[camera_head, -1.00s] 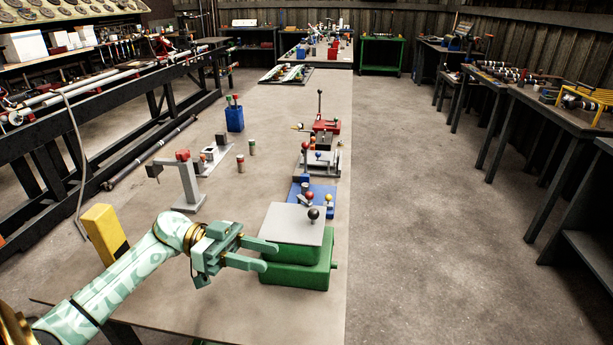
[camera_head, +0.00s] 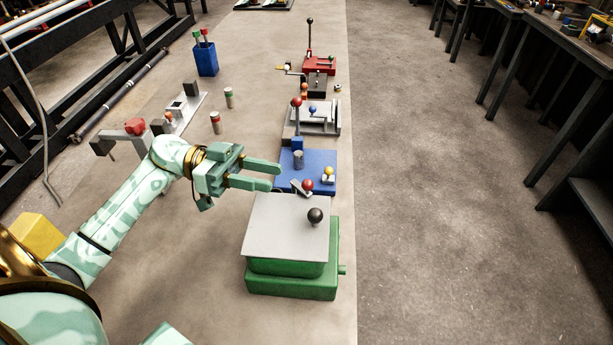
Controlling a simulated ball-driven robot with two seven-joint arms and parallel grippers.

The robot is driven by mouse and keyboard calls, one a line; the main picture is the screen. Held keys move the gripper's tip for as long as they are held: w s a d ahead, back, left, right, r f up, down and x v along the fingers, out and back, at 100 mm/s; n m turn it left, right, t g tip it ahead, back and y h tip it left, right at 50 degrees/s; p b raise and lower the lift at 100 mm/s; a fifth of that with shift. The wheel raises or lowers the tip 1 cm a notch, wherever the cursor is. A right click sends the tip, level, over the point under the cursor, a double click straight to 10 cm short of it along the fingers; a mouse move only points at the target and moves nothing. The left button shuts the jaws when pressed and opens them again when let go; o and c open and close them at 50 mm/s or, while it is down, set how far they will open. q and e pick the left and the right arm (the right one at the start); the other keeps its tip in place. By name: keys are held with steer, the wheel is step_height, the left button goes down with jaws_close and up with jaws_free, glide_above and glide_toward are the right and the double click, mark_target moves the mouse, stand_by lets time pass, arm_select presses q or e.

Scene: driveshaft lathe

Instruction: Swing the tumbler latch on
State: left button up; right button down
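No part is marked as the tumbler latch, and I cannot tell for certain which one it is. A blue base plate (camera_head: 322,158) carries a small lever with a red ball knob (camera_head: 308,184), a yellow knob (camera_head: 328,171) and a grey upright cylinder (camera_head: 298,160). My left gripper (camera_head: 277,175) is open and empty, its two parallel fingers pointing right. Its fingertips are just left of the blue plate and the red-knobbed lever, with no clear contact. It may hide part of the plate's left edge. My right gripper is not in view.
A green box (camera_head: 290,282) with a grey top plate (camera_head: 280,232) and black knob (camera_head: 315,215) stands in front. Behind the blue plate are a grey fixture (camera_head: 322,122) and a red press (camera_head: 318,65). A grey stand with red knob (camera_head: 135,126) is left.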

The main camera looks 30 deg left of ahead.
mark_target(308, 180)
arm_select(q)
steer(key=x, duration=0.8)
steer(key=shift+w+d+b, duration=0.15)
steer(key=shift+d+b, duration=0.1)
steer(key=shift+b, duration=0.1)
jaws_close()
